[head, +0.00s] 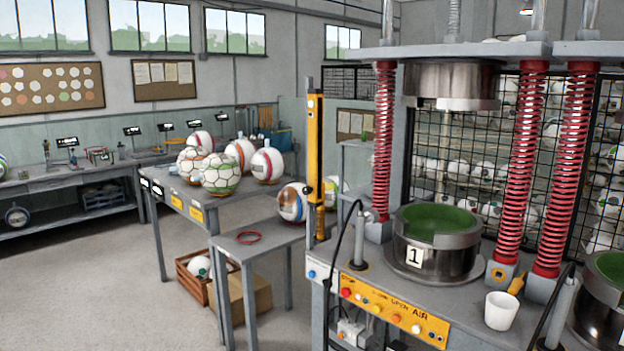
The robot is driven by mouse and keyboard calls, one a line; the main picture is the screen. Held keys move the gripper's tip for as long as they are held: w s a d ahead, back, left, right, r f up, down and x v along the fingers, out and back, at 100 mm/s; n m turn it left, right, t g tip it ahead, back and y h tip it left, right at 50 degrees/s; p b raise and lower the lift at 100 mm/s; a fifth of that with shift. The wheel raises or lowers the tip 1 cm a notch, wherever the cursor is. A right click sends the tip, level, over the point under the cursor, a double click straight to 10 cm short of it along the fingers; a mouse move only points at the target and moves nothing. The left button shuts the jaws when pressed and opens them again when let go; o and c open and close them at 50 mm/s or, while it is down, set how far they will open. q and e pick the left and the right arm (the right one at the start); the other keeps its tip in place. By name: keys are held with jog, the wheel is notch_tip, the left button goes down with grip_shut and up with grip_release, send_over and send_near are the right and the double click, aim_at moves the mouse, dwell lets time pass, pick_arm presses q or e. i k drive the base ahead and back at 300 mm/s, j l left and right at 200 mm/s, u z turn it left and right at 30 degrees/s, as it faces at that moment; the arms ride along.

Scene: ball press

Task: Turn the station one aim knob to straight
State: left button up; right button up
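The station one press stands at the right of the head view. Its round lower mould (437,256) has a green inside and carries a white "1" plate (414,256). A metal upper die (452,84) hangs above it, well apart. On the front is a yellow control panel (390,314) with a red button (347,292) and several small knobs. The lettering is too small to read fully, so I cannot tell which knob is the aim knob or where it points. Neither of my grippers is in view.
A white cup (502,310) stands on the press table, right of the panel. A second mould (603,297) is cut off at the right edge. A table at left centre holds several balls (222,173). A wooden crate (203,277) sits on the floor. The left floor is clear.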

aim_at(306, 190)
jog(key=j+z, duration=0.1)
jog(key=z, duration=0.35)
jog(key=i+j+z, duration=0.1)
jog(key=z, duration=0.3)
jog(key=j+z, duration=0.1)
jog(key=z, duration=0.35)
jog(key=j+z, duration=0.3)
jog(key=j, duration=0.25)
jog(key=k+j+z, duration=0.1)
jog(key=j+z, duration=0.15)
jog(key=j, duration=0.25)
jog(key=k+j+z, duration=0.1)
jog(key=j+z, duration=0.2)
jog(key=j, duration=0.2)
jog(key=k+j, duration=0.1)
jog(key=j, duration=0.25)
jog(key=k+j, duration=0.1)
jog(key=j, duration=0.25)
